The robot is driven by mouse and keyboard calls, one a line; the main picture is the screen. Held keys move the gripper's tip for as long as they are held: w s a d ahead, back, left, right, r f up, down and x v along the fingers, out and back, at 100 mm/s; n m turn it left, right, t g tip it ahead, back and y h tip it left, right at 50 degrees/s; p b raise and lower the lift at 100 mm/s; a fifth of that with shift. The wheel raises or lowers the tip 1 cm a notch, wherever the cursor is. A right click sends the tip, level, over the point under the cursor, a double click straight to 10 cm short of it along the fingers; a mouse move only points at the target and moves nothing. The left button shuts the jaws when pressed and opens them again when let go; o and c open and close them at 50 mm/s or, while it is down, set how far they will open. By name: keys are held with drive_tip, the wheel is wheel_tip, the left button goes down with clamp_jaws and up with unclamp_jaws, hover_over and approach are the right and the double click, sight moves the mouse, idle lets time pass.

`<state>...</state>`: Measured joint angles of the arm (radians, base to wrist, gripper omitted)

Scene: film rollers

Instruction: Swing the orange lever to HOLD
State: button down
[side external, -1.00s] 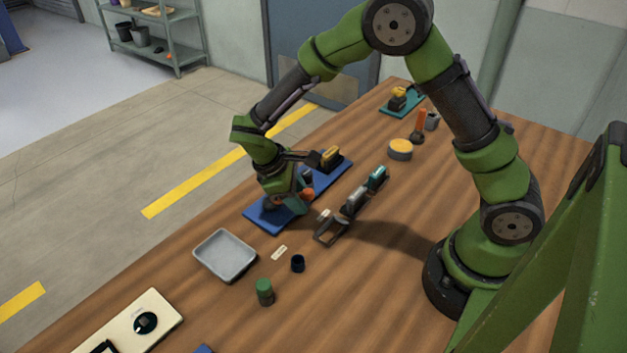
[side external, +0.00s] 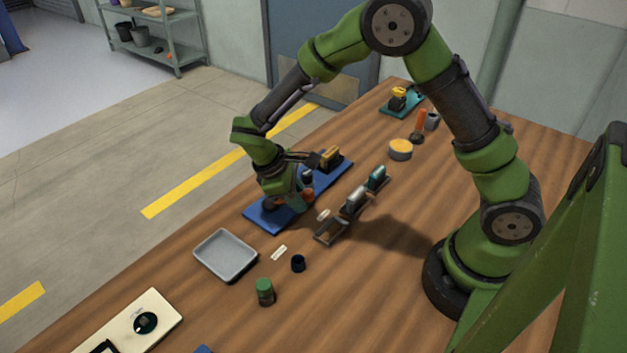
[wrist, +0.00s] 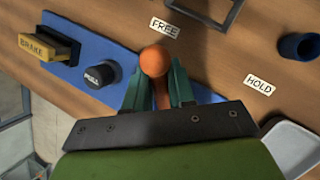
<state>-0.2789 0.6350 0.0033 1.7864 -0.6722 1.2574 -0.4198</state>
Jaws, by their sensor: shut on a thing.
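The orange lever (wrist: 155,62) has a round knob on an orange stem. In the wrist view its knob stands just below the FREE label (wrist: 164,27). The HOLD label (wrist: 259,84) lies further right and lower, apart from the knob. My gripper (wrist: 158,82) has its teal fingers closed on either side of the lever's stem, just below the knob. In the side view my gripper (side external: 300,198) is low over the blue board (side external: 262,217), with a bit of orange showing beside it. The lever's base is hidden behind my gripper.
A grey tray (side external: 226,254), a dark cup (side external: 298,263) and a green-capped jar (side external: 264,291) stand nearby. A rack (side external: 352,205) lies to the right.

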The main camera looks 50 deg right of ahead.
drive_tip(key=shift+s, duration=0.2)
drive_tip(key=m, duration=0.1)
drive_tip(key=a+m+g, duration=0.1)
drive_tip(key=shift+s+m+y, duration=0.25)
drive_tip(key=shift+m+y, duration=0.05)
drive_tip(key=shift+m, duration=0.1)
drive_tip(key=a+m, duration=0.1)
drive_tip(key=a+m+g+y, duration=0.1)
drive_tip(key=m, duration=0.1)
drive_tip(key=shift+s+m, duration=0.15)
drive_tip(key=shift+m, duration=0.15)
drive_tip(key=a+m+y, duration=0.1)
drive_tip(key=a+m, duration=0.1)
drive_tip(key=m, duration=0.1)
drive_tip(key=shift+w+m+y, duration=0.2)
drive_tip(key=shift+m+y, duration=0.1)
drive_tip(key=shift+y, duration=0.1)
drive_tip(key=shift+w+a+m+y, duration=0.2)
drive_tip(key=shift+a+m+y, duration=0.25)
drive_tip(key=shift+m, duration=0.4)
drive_tip(key=shift+w+a+m+y, duration=0.25)
drive_tip(key=shift+a+m, duration=0.25)
drive_tip(key=shift+m, duration=0.35)
drive_tip(key=shift+a, duration=0.15)
drive_tip(key=c, duration=1.1)
unclamp_jaws()
drive_tip(key=shift+w, duration=0.1)
